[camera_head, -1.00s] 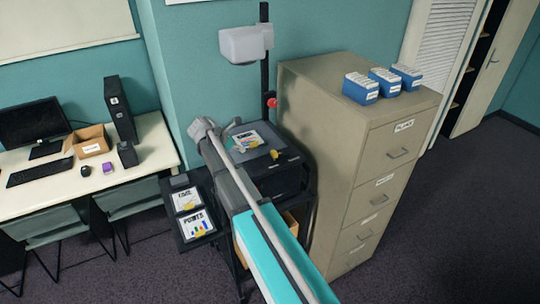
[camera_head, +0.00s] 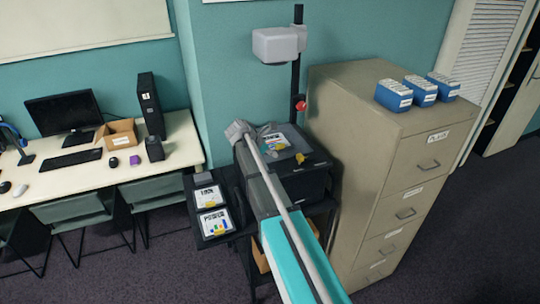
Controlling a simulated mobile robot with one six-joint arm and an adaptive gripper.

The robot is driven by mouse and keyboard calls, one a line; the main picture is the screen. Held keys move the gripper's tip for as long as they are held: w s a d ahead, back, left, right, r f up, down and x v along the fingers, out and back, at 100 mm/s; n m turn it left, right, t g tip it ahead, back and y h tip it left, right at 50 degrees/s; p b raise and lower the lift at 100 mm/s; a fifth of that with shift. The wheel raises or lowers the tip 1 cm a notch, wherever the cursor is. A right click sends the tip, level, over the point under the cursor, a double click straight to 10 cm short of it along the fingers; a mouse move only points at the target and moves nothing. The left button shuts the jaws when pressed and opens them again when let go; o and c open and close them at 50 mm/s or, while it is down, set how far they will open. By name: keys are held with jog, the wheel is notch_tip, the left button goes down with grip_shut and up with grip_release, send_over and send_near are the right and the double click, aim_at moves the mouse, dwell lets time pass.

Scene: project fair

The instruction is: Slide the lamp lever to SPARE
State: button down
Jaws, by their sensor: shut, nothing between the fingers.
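The overhead projector (camera_head: 312,178) is a black box on a dark cart beside the filing cabinet. Its grey head (camera_head: 279,43) sits on a black post with a red knob (camera_head: 300,105). A printed sheet (camera_head: 284,138) lies on its top. A small yellow piece (camera_head: 300,158) shows at the near edge of the top; I cannot tell whether it is the lamp lever. No SPARE marking can be read. My arm crosses in front, hiding the projector's left side. My gripper (camera_head: 264,131) is small in view, shut and empty, over the top's left part; contact cannot be told.
A tall beige filing cabinet (camera_head: 390,175) stands close on the right, with blue card boxes (camera_head: 421,91) on top. A side shelf (camera_head: 210,235) with two printed cards is left of the cart. A desk (camera_head: 70,175) with a computer is further left.

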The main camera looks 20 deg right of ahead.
aim_at(300, 159)
jog(key=b+x, duration=0.3)
jog(key=x, duration=0.3)
jog(key=shift+a+f+b, duration=0.1)
jog(key=shift+a+b, duration=0.05)
jog(key=shift+b, duration=0.25)
jog(key=shift+d+f, duration=0.1)
jog(key=shift+d, duration=2.1)
jog(key=shift+w+a, duration=0.1)
jog(key=shift+w, duration=0.1)
